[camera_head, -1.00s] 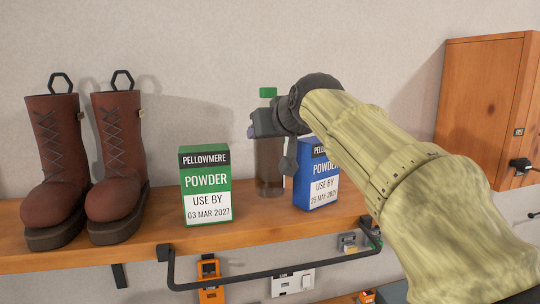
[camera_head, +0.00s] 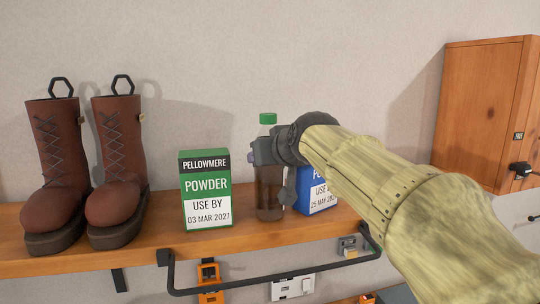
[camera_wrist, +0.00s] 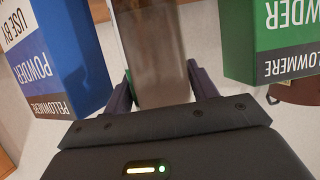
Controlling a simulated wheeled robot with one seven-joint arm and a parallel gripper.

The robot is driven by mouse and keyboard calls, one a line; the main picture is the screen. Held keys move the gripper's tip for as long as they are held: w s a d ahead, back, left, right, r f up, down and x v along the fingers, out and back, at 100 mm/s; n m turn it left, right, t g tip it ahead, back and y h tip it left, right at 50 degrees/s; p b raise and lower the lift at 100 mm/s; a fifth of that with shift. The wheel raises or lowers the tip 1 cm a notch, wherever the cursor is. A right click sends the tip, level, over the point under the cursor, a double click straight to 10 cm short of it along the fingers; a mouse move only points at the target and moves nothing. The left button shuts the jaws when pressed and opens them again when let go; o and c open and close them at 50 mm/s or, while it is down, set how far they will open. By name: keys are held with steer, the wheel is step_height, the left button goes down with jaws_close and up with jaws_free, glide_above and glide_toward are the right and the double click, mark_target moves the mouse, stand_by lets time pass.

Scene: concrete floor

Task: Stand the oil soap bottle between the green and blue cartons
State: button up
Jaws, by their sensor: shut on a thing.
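The oil soap bottle (camera_head: 270,192), brown with a green cap, is upright in the gap between the green carton (camera_head: 206,190) and the blue carton (camera_head: 318,197) on the wooden shelf. Its base is at or very near the shelf top; I cannot tell if it touches. My gripper (camera_head: 264,151) is shut on the bottle's upper part, below the cap. In the wrist view, which is upside down, the bottle (camera_wrist: 155,50) is between the two fingers, with the blue carton (camera_wrist: 60,55) left and the green carton (camera_wrist: 262,42) right, both apart from it. My arm partly hides the blue carton in the head view.
A pair of brown boots (camera_head: 118,170) stands on the shelf (camera_head: 160,228) left of the green carton. A black rail (camera_head: 250,286) runs along the front below the shelf edge. A wooden cabinet (camera_head: 484,115) hangs on the wall at right.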

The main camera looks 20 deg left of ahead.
steer(key=o, duration=1.4)
steer(key=b+v, duration=0.4)
steer(key=v, duration=0.8)
steer(key=shift+s, duration=0.1)
